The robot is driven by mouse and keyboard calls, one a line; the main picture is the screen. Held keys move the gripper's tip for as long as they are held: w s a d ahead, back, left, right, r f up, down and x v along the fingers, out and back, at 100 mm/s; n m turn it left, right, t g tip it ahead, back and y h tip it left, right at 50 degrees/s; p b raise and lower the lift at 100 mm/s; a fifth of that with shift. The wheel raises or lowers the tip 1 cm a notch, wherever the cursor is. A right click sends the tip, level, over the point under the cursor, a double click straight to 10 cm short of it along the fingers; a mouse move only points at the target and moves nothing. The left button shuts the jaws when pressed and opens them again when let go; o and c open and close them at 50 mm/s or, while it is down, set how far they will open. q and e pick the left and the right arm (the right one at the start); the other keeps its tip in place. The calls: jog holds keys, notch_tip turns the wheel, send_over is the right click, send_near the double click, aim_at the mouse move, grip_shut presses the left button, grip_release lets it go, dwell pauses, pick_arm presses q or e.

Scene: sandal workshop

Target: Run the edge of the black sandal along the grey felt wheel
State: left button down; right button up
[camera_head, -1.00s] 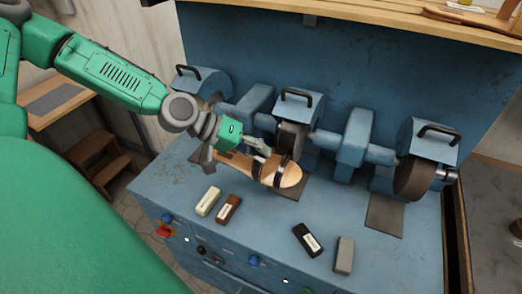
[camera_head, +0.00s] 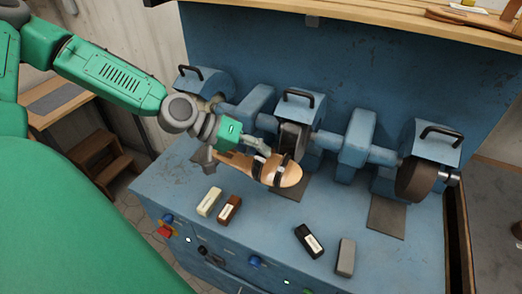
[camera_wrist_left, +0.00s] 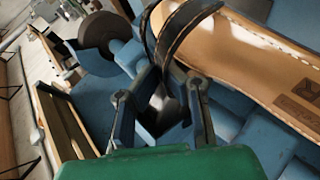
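The sandal (camera_head: 288,174) has a tan sole and black straps. It is held above the blue machine's top, just in front of the middle wheel. The middle wheel (camera_head: 291,138) is dark grey and sits under a blue hood; it looks like the felt wheel. I cannot tell whether the sandal's edge touches it. My left gripper (camera_head: 262,150) is shut on the sandal near its straps. In the left wrist view, the fingers (camera_wrist_left: 165,82) meet the near edge of the sandal (camera_wrist_left: 255,50), and part of the sandal is cut off by the frame. My right gripper is not in view.
A brown wheel (camera_head: 415,180) stands at the right, and another hooded wheel at the left, partly behind my arm. A cream block (camera_head: 209,202), a brown block (camera_head: 229,209), a black block (camera_head: 308,241) and a grey block (camera_head: 345,258) lie along the front.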

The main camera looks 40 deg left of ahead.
pick_arm(q)
jog(key=shift+a, duration=0.2)
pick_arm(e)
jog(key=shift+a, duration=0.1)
pick_arm(q)
jog(key=shift+w+a, duration=0.1)
jog(key=shift+a, duration=0.3)
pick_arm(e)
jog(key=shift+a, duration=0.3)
pick_arm(q)
jog(key=shift+a, duration=0.25)
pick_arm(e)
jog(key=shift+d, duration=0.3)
pick_arm(q)
jog(key=shift+a, duration=0.15)
jog(key=shift+s+a+f, duration=0.1)
jog(key=shift+s+a, duration=0.15)
jog(key=shift+a, duration=0.4)
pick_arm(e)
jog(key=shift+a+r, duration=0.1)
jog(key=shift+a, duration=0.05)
pick_arm(q)
jog(key=shift+a, duration=0.2)
jog(key=shift+s+a, duration=0.1)
jog(key=shift+a, duration=0.05)
jog(key=shift+s+a, duration=0.15)
jog(key=shift+a, duration=0.25)
